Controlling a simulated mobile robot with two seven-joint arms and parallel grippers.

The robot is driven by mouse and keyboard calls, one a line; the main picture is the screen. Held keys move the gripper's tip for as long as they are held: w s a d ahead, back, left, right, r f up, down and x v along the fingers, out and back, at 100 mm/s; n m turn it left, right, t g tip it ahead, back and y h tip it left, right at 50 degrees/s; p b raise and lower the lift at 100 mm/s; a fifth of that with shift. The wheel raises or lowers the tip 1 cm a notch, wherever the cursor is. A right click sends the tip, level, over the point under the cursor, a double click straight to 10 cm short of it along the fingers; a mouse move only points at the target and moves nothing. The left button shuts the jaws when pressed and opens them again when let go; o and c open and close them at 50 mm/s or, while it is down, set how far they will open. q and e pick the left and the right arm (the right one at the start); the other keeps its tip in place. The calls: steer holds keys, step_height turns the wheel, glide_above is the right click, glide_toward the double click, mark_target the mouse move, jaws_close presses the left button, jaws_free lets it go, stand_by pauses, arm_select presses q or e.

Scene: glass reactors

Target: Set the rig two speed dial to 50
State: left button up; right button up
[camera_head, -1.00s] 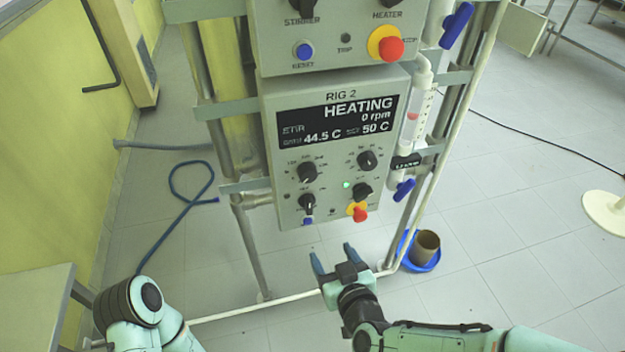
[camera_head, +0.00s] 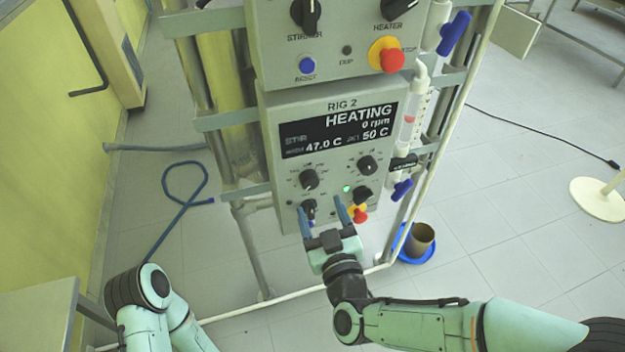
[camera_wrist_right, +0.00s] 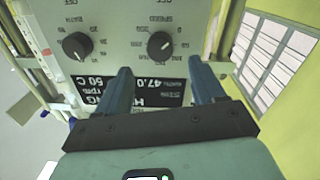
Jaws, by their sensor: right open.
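The rig two control box (camera_head: 278,170) hangs on the frame under another box, its display reading HEATING, 0 rpm, 47.0 C and 50 C. Its speed dial (camera_head: 308,179) is the black knob below the display on the left. In the right wrist view, which is upside down, the speed dial (camera_wrist_right: 160,45) shows unobstructed, beyond and between the fingertips. My right gripper (camera_head: 323,212) is open and empty before the lower part of the box, below the dial in the head view; its fingers also show in the wrist view (camera_wrist_right: 162,78). My left gripper is out of view.
The bath dial (camera_head: 367,165) is to the right of the speed dial. Lower knobs and a red stop button (camera_head: 360,216) are close to my right fingers. A valve with a blue handle (camera_head: 402,190) is at the right. A brown pot (camera_head: 420,240) stands in a blue dish on the floor.

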mark_target(311, 185)
steer(key=x, duration=0.7)
steer(key=shift+s+p, duration=0.1)
steer(key=shift+p, duration=0.25)
steer(key=c, duration=1)
